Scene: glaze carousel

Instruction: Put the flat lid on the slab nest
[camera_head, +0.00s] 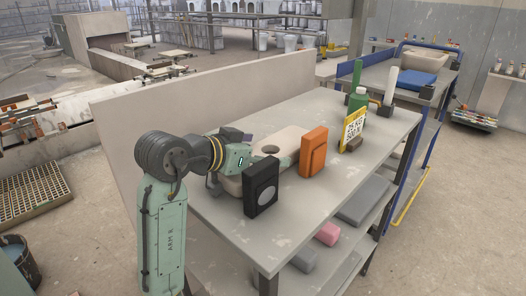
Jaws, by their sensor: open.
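My gripper (268,161) reaches in from the left, low over the near bench, with its jaws open. Its green body lies beside a beige block with a dark round hole (285,138), which may be the slab nest; I cannot tell for sure. The black and orange boxes partly hide the fingers, and I see nothing held. I cannot clearly make out the flat lid. The black box (261,188) with a pale disc on its face stands in front of the gripper. The orange box (313,152) stands to the right of it.
The bench (345,190) has a clear front right top. Pink and grey pieces lie on the lower shelf.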

